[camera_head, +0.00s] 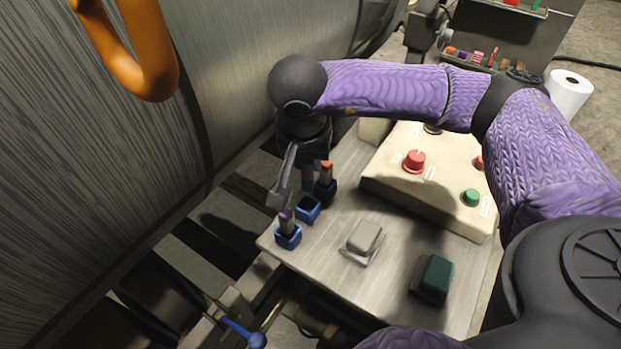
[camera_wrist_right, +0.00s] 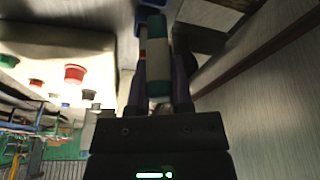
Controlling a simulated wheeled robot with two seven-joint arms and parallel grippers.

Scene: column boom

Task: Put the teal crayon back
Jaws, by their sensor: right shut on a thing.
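The teal crayon (camera_wrist_right: 158,62), with a pale wrapper, is between the fingers of my right gripper (camera_wrist_right: 160,75) in the wrist view. In the head view my right gripper (camera_head: 297,183) points down over the row of blue holders, shut on the crayon, which is mostly hidden there. The middle blue holder (camera_head: 308,209) looks empty, just below the gripper. The near holder (camera_head: 288,238) has a purple crayon (camera_head: 286,220) in it. The far holder (camera_head: 325,192) has an orange crayon (camera_head: 326,172). My left gripper is not in view.
A cream control box (camera_head: 415,185) with red and green buttons stands right of the holders. A grey rocker switch (camera_head: 364,238) and a dark green block (camera_head: 433,278) sit on the metal plate. A large metal cylinder (camera_head: 270,70) rises on the left, with an orange hook (camera_head: 145,60).

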